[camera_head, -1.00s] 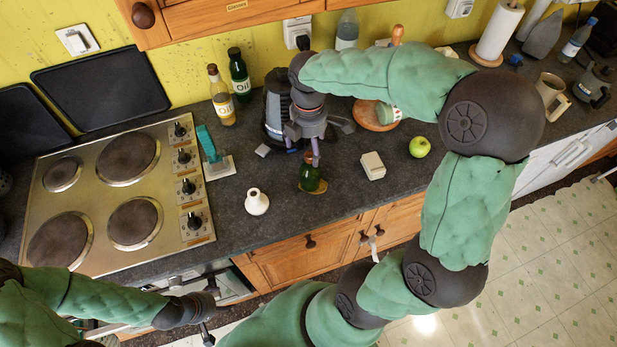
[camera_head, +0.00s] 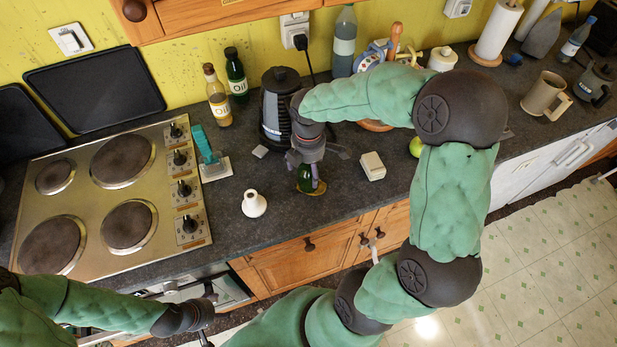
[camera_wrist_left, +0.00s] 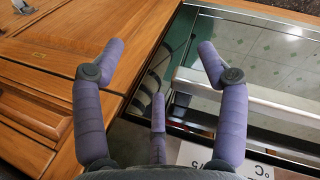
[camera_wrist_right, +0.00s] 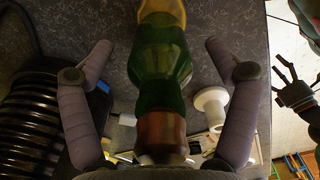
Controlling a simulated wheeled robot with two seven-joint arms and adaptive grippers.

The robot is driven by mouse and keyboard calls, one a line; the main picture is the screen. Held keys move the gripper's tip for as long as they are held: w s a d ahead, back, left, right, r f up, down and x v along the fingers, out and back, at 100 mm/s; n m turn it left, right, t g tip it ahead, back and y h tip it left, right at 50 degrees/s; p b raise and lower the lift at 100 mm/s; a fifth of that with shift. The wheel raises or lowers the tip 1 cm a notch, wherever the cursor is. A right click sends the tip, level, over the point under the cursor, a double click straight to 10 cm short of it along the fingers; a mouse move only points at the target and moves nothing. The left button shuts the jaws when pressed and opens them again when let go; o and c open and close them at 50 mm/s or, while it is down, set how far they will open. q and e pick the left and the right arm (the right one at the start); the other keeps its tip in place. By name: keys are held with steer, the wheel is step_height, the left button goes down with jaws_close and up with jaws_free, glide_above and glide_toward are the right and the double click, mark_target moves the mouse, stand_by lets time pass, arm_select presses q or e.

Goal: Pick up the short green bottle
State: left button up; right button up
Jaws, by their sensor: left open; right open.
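The short green bottle (camera_head: 306,182) stands on the dark worktop near its front edge, partly hidden by my right gripper (camera_head: 306,163). In the right wrist view the green bottle (camera_wrist_right: 160,70) lies between the spread fingers of the right gripper (camera_wrist_right: 158,48), with a visible gap on each side. The right gripper is open and holds nothing. My left gripper (camera_head: 208,322) is low at the front of the oven, away from the bottle. In the left wrist view the left gripper (camera_wrist_left: 162,48) is open and empty before the oven door and wooden cupboard.
A black kettle (camera_head: 276,105) stands just behind the bottle. Two oil bottles stand near the wall, and the hob (camera_head: 115,195) is at left.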

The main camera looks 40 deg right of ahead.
steer(key=shift+r, duration=0.1)
steer(key=c, duration=1.7)
